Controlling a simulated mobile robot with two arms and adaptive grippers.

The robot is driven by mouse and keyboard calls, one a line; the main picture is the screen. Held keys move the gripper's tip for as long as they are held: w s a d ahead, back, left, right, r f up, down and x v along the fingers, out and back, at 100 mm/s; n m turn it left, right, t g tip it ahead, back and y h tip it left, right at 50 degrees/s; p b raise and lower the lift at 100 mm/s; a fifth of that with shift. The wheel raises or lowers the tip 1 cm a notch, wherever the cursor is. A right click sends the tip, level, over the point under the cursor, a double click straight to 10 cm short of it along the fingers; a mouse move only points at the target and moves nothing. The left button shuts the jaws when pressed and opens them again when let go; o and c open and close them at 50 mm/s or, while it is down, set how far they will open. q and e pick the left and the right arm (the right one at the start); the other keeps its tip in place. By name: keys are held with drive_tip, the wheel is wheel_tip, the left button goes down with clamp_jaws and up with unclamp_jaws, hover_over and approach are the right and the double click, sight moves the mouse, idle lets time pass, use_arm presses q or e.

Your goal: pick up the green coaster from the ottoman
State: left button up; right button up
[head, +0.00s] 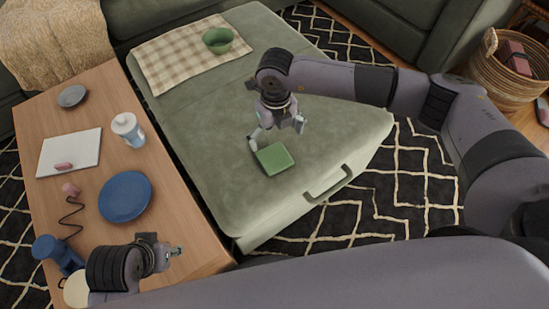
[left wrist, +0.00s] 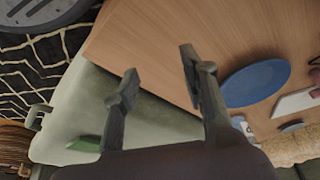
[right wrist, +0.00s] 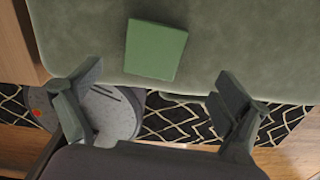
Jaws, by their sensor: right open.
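The green coaster (head: 274,158) is a square lying flat on the green ottoman (head: 215,115), near its front edge. It also shows in the right wrist view (right wrist: 155,50), beyond and between the fingertips, and partly in the left wrist view (left wrist: 84,143). My right gripper (head: 277,132) is open and empty above the ottoman, just behind the coaster in the head view and not gripping it. My left gripper (head: 172,252) is over the front end of the wooden table; in the left wrist view its fingers (left wrist: 158,82) are apart with nothing between them.
The wooden table (head: 95,160) at left holds a blue plate (head: 125,197), a white bottle (head: 128,129), a notebook (head: 69,152) and a blue lamp (head: 55,253). A green bowl (head: 217,40) sits on a checkered cloth (head: 165,62) at the ottoman's far end. The ottoman's middle is clear.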

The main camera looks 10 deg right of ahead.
sight(272, 154)
wheel_tip(272, 154, down, 3)
drive_tip(key=shift+r, duration=0.2)
drive_tip(key=f, duration=0.1)
drive_tip(key=f+b, duration=0.1)
drive_tip(key=f, duration=0.1)
drive_tip(key=a+f, duration=0.1)
drive_tip(key=f, duration=0.1)
drive_tip(key=shift+f+b, duration=0.1)
drive_tip(key=shift+b, duration=0.2)
drive_tip(key=c, duration=1.2)
